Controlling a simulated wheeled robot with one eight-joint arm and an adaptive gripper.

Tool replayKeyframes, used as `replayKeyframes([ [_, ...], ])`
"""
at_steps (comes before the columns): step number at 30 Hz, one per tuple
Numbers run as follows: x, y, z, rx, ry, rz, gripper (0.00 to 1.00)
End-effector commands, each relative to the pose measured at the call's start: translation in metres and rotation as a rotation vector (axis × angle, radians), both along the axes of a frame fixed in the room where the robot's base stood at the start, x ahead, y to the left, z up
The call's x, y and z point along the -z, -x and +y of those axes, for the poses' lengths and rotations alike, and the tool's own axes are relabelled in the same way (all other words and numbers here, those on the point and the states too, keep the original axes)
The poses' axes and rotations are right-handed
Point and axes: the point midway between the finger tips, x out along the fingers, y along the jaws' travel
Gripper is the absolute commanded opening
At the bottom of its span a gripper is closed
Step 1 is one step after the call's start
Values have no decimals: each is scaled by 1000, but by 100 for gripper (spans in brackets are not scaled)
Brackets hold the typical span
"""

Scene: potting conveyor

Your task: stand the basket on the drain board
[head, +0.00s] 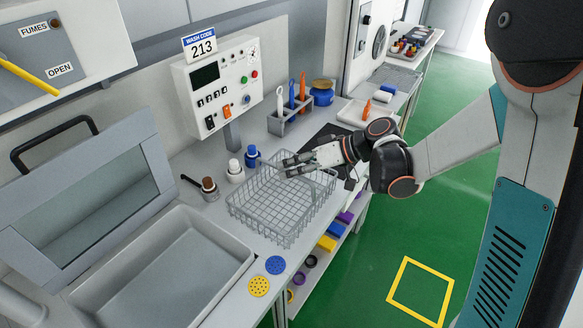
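The grey wire basket (282,222) sits on the counter in the middle of the head view, with nothing visible inside. My gripper (287,166) reaches in from the right, over the basket's far right rim. Its two fingers show a gap between them, with nothing seen held. I cannot tell whether a finger touches the rim. A dark flat mat (318,143) lies behind the basket, partly hidden by my gripper. A grey ribbed surface (397,76) lies farther back along the counter; I cannot tell which is the drain board.
A sink (168,262) with a raised lid (85,200) is at left. Small bottles (235,171) stand behind the basket. A tool holder (291,118) and a white tray (359,114) are farther back. Yellow and blue discs (275,265) lie near the front edge.

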Motion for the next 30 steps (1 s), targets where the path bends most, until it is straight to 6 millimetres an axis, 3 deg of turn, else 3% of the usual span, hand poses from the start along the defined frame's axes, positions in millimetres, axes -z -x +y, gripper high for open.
replayKeyframes([
  [13, -6, 0, -2, 2, 0, 0, 29],
  [30, -59, 24, -86, 2, 0, 1, 29],
])
